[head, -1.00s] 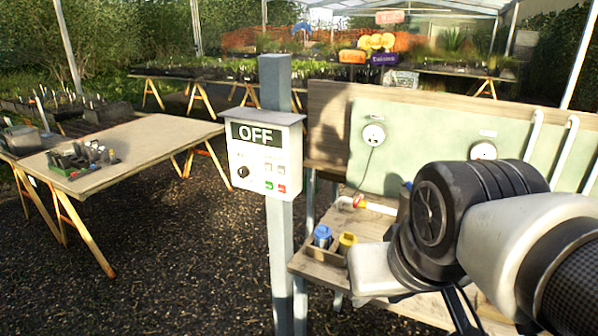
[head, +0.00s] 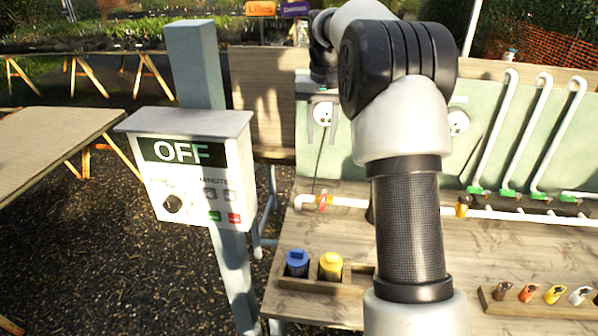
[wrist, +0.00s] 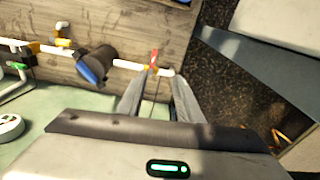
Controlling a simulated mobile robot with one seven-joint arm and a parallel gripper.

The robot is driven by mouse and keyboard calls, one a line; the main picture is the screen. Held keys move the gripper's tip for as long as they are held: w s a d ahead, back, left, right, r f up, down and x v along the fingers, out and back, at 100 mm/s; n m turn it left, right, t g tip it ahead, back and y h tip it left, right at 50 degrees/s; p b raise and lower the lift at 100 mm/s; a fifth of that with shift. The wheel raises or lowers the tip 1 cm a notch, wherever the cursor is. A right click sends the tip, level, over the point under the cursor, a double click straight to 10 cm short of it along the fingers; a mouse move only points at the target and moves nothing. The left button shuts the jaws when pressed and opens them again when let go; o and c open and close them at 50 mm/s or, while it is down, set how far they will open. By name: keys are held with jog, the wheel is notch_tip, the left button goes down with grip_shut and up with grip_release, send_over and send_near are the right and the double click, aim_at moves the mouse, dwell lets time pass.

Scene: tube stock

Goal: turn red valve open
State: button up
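The red valve handle (head: 322,202) sits near the left end of a white pipe (head: 348,203) along the back of the wooden bench. In the wrist view the red handle (wrist: 154,57) stands across the pipe, just beyond my fingertips. My gripper (head: 320,92) is above and behind the valve in the head view, in front of the green panel, partly hidden by my arm. In the wrist view my gripper (wrist: 155,85) is open, its two fingers apart with nothing held between them. They appear apart from the valve.
A control box reading OFF (head: 190,165) hangs on a grey post (head: 197,65) left of the bench. Blue (head: 297,263) and yellow (head: 331,265) capped containers stand in a wooden holder. Upright white pipes (head: 497,130) stand at right.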

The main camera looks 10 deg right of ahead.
jog(key=g, duration=0.1)
send_over(323, 200)
notch_tip(323, 200, down, 7)
jog(key=shift+m, duration=0.5)
notch_tip(323, 200, down, 18)
jog(key=shift+r+p, duration=0.1)
jog(key=shift+p, duration=0.25)
grip_shut()
